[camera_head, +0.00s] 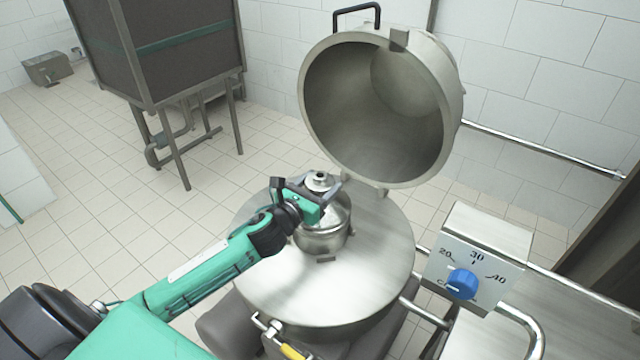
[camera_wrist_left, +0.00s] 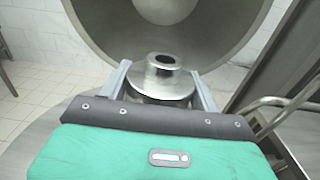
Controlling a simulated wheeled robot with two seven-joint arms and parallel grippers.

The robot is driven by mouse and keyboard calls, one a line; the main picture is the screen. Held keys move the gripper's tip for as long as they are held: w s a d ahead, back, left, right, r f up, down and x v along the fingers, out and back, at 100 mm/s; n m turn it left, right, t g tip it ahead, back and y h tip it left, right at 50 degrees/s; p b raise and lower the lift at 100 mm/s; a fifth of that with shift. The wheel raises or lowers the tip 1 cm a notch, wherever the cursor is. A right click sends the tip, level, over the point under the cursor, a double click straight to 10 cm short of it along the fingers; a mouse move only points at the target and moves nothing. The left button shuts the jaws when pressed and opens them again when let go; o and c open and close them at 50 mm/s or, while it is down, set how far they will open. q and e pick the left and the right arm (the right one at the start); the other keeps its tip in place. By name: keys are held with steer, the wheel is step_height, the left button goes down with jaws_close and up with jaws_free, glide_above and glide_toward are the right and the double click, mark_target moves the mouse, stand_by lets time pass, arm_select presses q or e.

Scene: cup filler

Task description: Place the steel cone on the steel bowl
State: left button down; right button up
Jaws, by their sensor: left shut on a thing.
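The steel cone (camera_wrist_left: 162,78) is between the fingers of my left gripper (camera_wrist_left: 160,88) in the left wrist view, and the gripper is shut on it. In the head view the cone's narrow top (camera_head: 320,181) shows just beyond my left gripper (camera_head: 328,200). The steel bowl (camera_head: 322,238) stands on the round steel top of the machine, directly below the cone. The cone's lower part is partly hidden by the gripper, so I cannot tell whether it touches the bowl. My right gripper is not in view.
The machine's round steel top (camera_head: 375,255) surrounds the bowl. Its large hinged lid (camera_head: 450,110) stands open behind. A control box with a blue knob (camera_head: 461,284) is at the right. A dark cabinet on legs (camera_head: 160,50) stands at the back left.

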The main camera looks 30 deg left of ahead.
arm_select(q)
steer(key=shift+f, duration=0.1)
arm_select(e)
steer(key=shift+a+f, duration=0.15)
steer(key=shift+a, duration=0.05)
arm_select(q)
steer(key=shift+f, duration=0.25)
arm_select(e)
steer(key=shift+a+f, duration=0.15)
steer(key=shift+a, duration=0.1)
arm_select(q)
steer(key=shift+b, duration=0.3)
